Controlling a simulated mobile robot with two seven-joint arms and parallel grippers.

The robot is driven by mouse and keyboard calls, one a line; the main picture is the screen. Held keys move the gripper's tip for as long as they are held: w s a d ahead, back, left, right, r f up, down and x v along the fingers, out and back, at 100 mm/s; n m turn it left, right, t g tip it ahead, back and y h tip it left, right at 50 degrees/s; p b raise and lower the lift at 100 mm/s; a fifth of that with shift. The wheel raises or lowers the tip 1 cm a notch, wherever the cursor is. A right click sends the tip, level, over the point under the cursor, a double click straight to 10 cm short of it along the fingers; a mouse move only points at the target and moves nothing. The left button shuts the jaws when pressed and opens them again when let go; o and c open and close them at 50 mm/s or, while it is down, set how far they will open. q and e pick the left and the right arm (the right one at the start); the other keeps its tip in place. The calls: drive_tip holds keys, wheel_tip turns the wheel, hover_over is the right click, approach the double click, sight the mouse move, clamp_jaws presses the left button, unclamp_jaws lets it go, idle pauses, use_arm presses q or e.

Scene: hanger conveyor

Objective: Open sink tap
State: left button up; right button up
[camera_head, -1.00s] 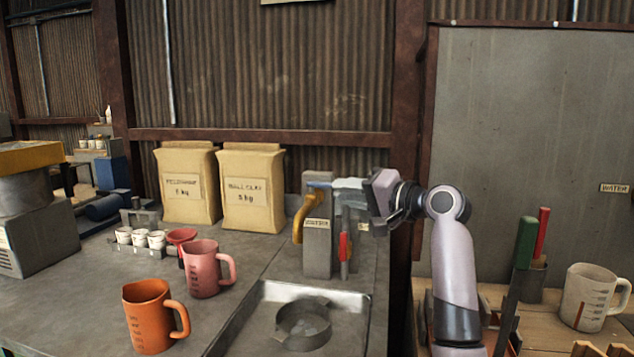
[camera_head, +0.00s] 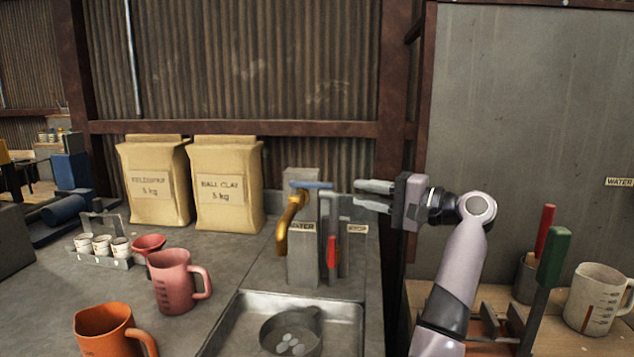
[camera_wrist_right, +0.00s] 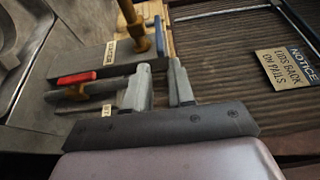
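The sink tap has a yellow spout (camera_head: 288,222) and a flat blue handle (camera_head: 311,185) on top of a grey post (camera_head: 303,255) labelled WATER. The handle points to the right in the head view. My right gripper (camera_head: 363,196) is open and empty, to the right of the blue handle, its fingers pointing left towards it with a gap between. In the right wrist view the blue handle (camera_wrist_right: 159,36) and yellow spout (camera_wrist_right: 136,25) lie beyond the two spread fingertips (camera_wrist_right: 158,75). My left gripper is not in view.
A second, thinner post with a red lever (camera_head: 332,252) stands right beside the tap. The metal sink (camera_head: 232,325) with a round pan is below. Pink (camera_head: 173,282) and orange (camera_head: 104,335) jugs and clay sacks (camera_head: 226,188) stand left. A white jug (camera_head: 596,298) is at right.

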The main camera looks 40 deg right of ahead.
sight(315, 184)
drive_tip(key=p+x, duration=0.1)
drive_tip(key=x, duration=0.9)
drive_tip(key=shift+a+p, duration=0.15)
drive_tip(key=shift+p, duration=0.15)
drive_tip(key=shift+x, duration=0.8)
drive_tip(key=shift+c, duration=0.3)
clamp_jaws()
